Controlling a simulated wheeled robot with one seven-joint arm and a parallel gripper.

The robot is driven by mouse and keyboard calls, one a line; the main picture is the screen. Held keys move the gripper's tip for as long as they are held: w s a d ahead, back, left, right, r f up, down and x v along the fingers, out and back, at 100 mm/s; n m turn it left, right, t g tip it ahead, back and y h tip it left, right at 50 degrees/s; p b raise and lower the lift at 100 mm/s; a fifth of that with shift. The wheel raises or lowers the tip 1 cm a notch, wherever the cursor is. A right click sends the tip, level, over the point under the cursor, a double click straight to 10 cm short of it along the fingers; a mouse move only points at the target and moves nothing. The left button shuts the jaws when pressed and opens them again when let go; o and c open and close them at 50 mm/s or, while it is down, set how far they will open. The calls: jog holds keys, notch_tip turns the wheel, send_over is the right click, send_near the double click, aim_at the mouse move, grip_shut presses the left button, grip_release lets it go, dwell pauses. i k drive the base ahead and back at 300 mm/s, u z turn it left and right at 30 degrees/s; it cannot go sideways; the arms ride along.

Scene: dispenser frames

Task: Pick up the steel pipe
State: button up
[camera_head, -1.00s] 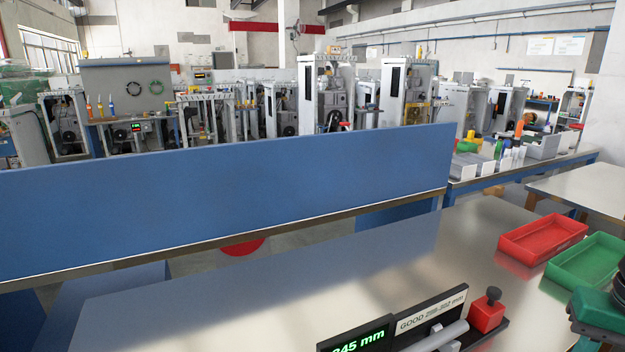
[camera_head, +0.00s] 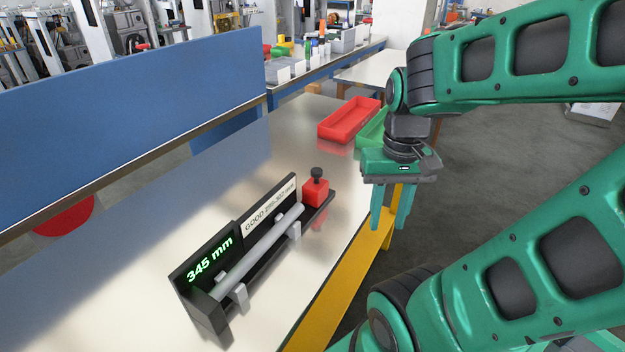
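The steel pipe (camera_head: 258,248) is a grey rod lying in a black measuring gauge (camera_head: 205,318) on the metal table. It rests on light grey supports, in front of a display reading "345 mm" and a label that begins "GOOD". A red block with a black knob (camera_head: 316,191) is at the gauge's far end. My gripper (camera_head: 390,222) hangs to the right of the gauge, near the table's right edge. Its green fingers point down, are spread apart and hold nothing. It does not touch the pipe.
A red tray (camera_head: 349,119) and a green tray (camera_head: 371,130) stand at the table's far end, the green one partly hidden behind my arm. A blue panel (camera_head: 130,115) runs along the left. The metal tabletop (camera_head: 130,290) left of the gauge is clear.

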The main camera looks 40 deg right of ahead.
aim_at(234, 275)
jog(key=z, duration=1.5)
jog(key=k, duration=1.4)
jog(key=u, duration=0.35)
jog(key=i, duration=1)
